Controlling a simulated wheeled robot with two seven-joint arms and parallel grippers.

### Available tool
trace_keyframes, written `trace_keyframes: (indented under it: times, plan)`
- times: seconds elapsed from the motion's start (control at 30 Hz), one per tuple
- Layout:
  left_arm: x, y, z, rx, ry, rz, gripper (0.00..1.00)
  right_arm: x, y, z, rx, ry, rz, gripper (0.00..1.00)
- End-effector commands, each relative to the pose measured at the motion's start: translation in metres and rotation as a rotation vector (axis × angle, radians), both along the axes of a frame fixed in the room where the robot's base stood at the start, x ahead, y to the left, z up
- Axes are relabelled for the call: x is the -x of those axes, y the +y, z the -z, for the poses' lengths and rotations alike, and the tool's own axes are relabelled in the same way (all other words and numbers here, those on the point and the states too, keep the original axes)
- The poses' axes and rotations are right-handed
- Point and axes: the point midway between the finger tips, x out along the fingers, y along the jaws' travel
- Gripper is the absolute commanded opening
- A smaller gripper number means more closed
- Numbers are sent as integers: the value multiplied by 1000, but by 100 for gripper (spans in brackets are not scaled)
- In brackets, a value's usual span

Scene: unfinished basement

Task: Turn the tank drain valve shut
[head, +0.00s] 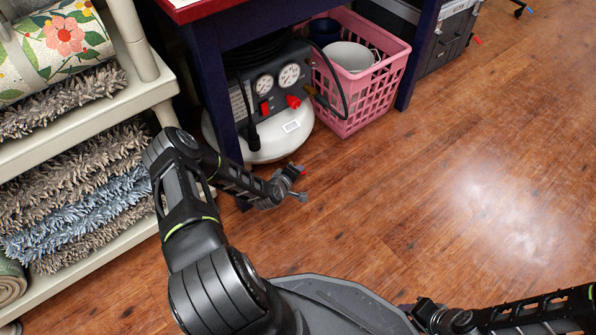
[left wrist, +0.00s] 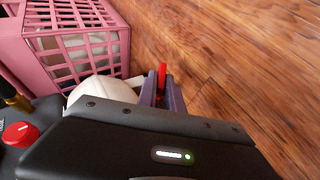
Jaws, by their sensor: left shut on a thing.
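The air compressor (head: 270,110) stands under the dark blue bench, with a white tank, two gauges and red knobs. The white tank (left wrist: 100,88) also shows in the left wrist view. The drain valve's red handle (left wrist: 162,74) stands between my left gripper's fingers (left wrist: 162,92), low beside the tank. The valve body is hidden. My right gripper (head: 424,314) is at the bottom right, far from the compressor, its fingers unclear.
A pink basket (head: 350,105) holding a white bucket (head: 349,68) stands right of the compressor. A bench leg (head: 210,90) rises in front of the tank's left side. A shelf (head: 120,90) with rugs is at the left. The wooden floor at the right is clear.

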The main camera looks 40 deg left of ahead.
Motion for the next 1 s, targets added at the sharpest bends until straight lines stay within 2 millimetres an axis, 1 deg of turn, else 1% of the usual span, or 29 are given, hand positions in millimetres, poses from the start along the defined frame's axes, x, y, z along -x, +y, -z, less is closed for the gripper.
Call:
trace_keyframes:
  times: [0.03, 0.4, 0.6, 0.8, 1.0]
  plan:
    - [4, 2, 4, 16, -38, -7, 0, 0, 0, 0, 0, 0, 0, 36]
    - [4, 1, 8, 109, -370, -1, 0, 0, 0, 0, 0, 0, 0, 36]
    - [3, 1, 9, 151, -515, 2, 0, 0, 0, 0, 0, 0, 0, 36]
    - [3, 1, 9, 178, -605, 1, 0, 0, 0, 0, 0, 0, 0, 36]
    - [3, 2, 9, 189, -641, 1, 0, 0, 0, 0, 0, 0, 0, 36]
